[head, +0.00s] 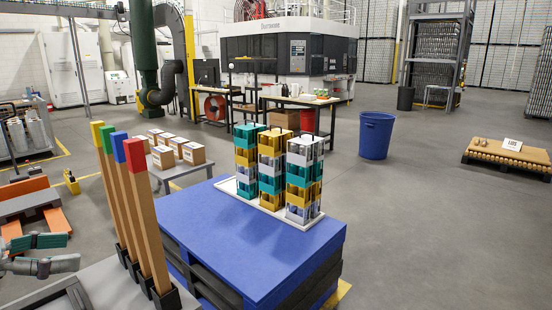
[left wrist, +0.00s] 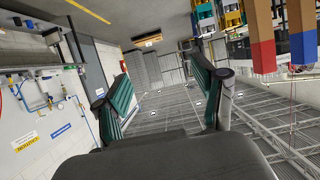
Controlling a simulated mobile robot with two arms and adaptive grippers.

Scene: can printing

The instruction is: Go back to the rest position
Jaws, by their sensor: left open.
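My left gripper (head: 38,254) is at the lower left edge of the head view, with teal finger pads. In the left wrist view my left gripper (left wrist: 160,103) is open, with nothing between its two fingers. It is left of the wooden posts (head: 150,230) with yellow, green, blue and red tops, and apart from them. Stacks of teal, yellow and white pieces (head: 272,170) stand upright on a white tray (head: 260,204) on the blue platform (head: 240,240). My right gripper is not in view.
A small table with several boxes (head: 192,151) stands behind the posts. A blue bin (head: 376,135) stands on the floor to the right. A pallet (head: 508,157) lies at the far right. An orange and grey structure (head: 30,205) is at the left.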

